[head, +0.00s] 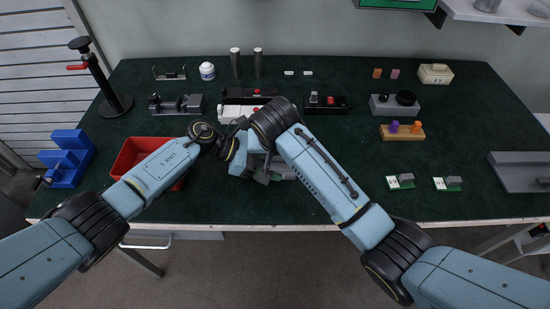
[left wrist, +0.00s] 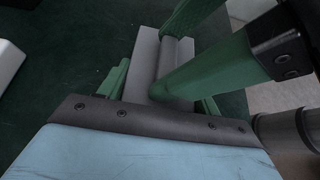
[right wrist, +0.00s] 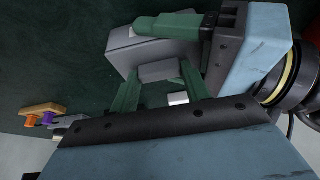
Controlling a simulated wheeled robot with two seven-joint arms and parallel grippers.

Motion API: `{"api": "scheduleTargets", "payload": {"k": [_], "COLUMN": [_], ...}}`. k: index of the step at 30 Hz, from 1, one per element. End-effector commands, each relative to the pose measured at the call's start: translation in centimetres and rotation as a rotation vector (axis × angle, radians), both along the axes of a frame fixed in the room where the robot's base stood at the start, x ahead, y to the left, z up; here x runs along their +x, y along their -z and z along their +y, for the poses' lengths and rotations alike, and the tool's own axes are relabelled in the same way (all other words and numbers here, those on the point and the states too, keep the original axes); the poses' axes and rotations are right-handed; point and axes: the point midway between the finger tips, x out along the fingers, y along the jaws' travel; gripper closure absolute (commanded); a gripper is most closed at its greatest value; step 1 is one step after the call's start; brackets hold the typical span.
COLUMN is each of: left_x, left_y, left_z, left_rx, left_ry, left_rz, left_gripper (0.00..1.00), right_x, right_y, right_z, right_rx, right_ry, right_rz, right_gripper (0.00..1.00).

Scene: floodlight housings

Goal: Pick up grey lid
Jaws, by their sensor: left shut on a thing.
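The grey piece that I take as the grey lid (left wrist: 146,52) shows in the left wrist view as a flat grey part with a rounded ridge. My left gripper (left wrist: 163,95) is shut on it, one green finger on each side. In the head view the grey piece (head: 284,170) is near the table's front edge, mostly hidden by my wrists. My right gripper (right wrist: 158,88) is open close by. Its green fingers lie either side of a small grey block (right wrist: 160,70) in front of a larger grey body (right wrist: 125,45). Contact there is unclear.
Fixtures (head: 325,103) line the table behind my grippers. A peg block (head: 402,132), small green boards (head: 400,181) and a grey tray (head: 515,176) lie right. Green tabletop between them is free.

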Motion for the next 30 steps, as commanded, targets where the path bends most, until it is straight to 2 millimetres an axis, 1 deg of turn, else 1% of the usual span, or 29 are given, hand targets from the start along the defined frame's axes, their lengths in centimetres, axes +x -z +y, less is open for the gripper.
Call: {"api": "scheduleTargets", "payload": {"k": [1,3,4,10,13,17,21,24,30], "left_x": [0.1,0.1,0.1,0.1,0.1,0.1,0.0,0.0,0.0], "left_y": [0.0,0.0,0.0,0.0,0.1,0.1,0.1,0.1,0.1], "left_z": [0.1,0.1,0.1,0.2,0.2,0.2,0.1,0.1,0.1], "left_rx": [0.001,0.001,0.001,0.002,0.002,0.002,0.003,0.002,0.002], "left_ry": [-0.002,-0.002,-0.002,-0.002,-0.002,-0.002,-0.001,0.0,0.0], "left_rz": [0.0,0.0,0.0,0.0,0.0,0.0,0.0,0.001,0.001], "left_gripper": [0.62,0.62,0.62,0.62,0.62,0.62,0.62,0.62,0.62], "right_x": [0.0,0.0,0.0,0.1,0.1,0.1,0.1,0.1,0.1], "right_y": [0.0,0.0,0.0,-0.1,-0.9,-3.2,-6.3,-8.0,-10.7], "right_z": [-0.1,-0.1,-0.1,-0.1,-0.1,0.0,0.1,0.1,0.0], "right_rx": [-0.001,-0.001,-0.001,-0.002,-0.001,0.003,0.004,0.004,0.001], "right_ry": [0.002,0.002,0.002,0.002,0.001,0.001,-0.001,-0.001,0.001], "right_rz": [0.0,0.0,0.0,-0.001,-0.004,-0.006,-0.007,-0.006,-0.004], "right_gripper": [0.71,0.8,0.81,0.81,0.81,0.81,0.81,0.81,0.81]}}
